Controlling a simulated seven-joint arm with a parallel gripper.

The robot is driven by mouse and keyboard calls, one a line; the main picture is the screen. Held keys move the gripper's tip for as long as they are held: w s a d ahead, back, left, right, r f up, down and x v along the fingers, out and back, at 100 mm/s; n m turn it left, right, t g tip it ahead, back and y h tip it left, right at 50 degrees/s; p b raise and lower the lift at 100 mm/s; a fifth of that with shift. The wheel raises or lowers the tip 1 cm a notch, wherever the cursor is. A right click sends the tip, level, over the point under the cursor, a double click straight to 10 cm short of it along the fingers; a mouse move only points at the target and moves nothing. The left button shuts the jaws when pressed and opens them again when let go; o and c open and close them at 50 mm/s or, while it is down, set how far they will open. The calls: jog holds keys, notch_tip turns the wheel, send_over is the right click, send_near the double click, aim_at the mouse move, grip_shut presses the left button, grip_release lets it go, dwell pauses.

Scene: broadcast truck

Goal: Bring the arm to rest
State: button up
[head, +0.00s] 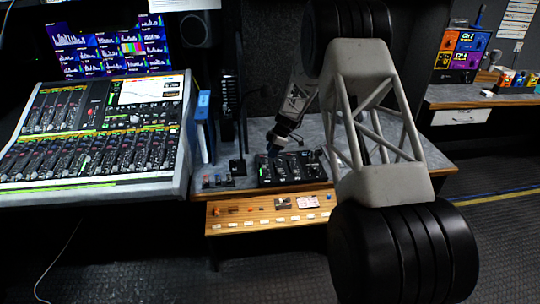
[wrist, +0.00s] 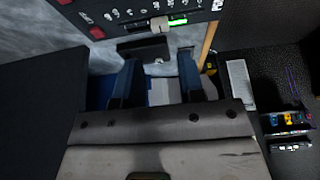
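My gripper (head: 270,149) is low over the grey desk (head: 247,185), by the back left part of a black control box (head: 290,168). In the wrist view its two dark blue fingers (wrist: 160,72) stand apart with a clear gap, and nothing is seen held between them. The box's face, with red buttons, a pale slider cap and a green light, shows just beyond the fingertips. I cannot tell whether the fingers touch the box. My large grey lattice arm link covers part of the desk's right side in the head view.
A mixing console (head: 95,140) stands left, with a screen wall (head: 112,45) behind it. Blue binders (head: 203,112) stand beside the console. A wooden front strip (head: 270,213) with small items runs below the desk. A side counter (head: 480,97) is at right. Floor is open in front.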

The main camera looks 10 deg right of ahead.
jog(key=shift+r, duration=0.1)
dwell(0.3)
jog(key=s+d+r+m+t+h, duration=0.15)
jog(key=s+r+m, duration=0.75)
jog(key=s+r, duration=1.9)
jog(key=s+d+r+m+t+h, duration=0.1)
jog(key=s+m, duration=0.8)
jog(key=s, duration=2.6)
jog(key=shift+s+d+r+h, duration=0.4)
jog(key=shift+d+r+h, duration=0.2)
jog(key=shift+h, duration=0.35)
jog(key=shift+o, duration=0.5)
